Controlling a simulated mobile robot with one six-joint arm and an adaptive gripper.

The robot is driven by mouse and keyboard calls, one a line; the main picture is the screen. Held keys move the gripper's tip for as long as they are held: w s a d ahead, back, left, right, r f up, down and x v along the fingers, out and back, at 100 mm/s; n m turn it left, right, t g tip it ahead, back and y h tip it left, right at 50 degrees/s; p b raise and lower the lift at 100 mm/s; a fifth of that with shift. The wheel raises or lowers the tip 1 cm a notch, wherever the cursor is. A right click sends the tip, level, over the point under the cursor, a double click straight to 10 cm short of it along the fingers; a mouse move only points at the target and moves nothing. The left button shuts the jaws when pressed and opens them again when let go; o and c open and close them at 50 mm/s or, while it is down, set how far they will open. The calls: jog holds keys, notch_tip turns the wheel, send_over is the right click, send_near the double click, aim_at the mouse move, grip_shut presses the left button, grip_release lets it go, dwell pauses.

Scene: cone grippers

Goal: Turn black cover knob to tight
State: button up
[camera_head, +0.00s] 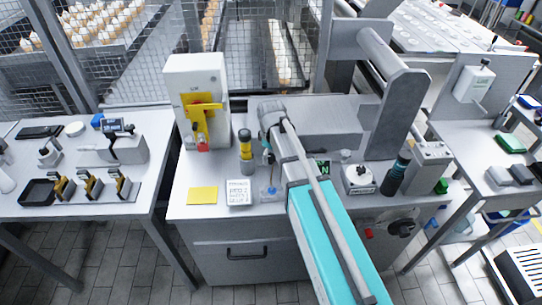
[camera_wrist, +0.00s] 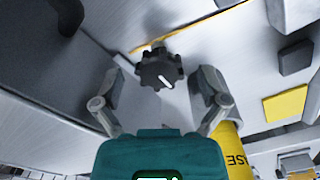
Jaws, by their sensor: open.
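In the wrist view a black lobed knob (camera_wrist: 160,70) with a white pointer line sits on a pale surface. My gripper (camera_wrist: 161,84) is open, with one finger to the left of the knob and one to the right. Gaps show between the knob and both fingers; I cannot tell how far ahead of the fingertips it is. In the head view my arm hides this knob, and my gripper cannot be made out clearly. No tight marking is readable.
A yellow bottle (camera_wrist: 232,145) stands close to the right finger. A yellow note (camera_head: 202,195) and a white lettered card (camera_head: 238,192) lie on the bench. A yellow-and-black bottle (camera_head: 245,150) stands behind them. Another black knob (camera_head: 401,228) is on the cabinet front.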

jog(key=c, duration=1.1)
jog(key=shift+c, duration=0.2)
jog(key=shift+m, duration=0.3)
jog(key=m, duration=0.3)
jog(key=shift+m, duration=0.4)
jog(key=m, duration=0.4)
jog(key=shift+s+m, duration=0.1)
jog(key=shift+m, duration=0.2)
jog(key=m, duration=0.4)
jog(key=shift+m, duration=2.5)
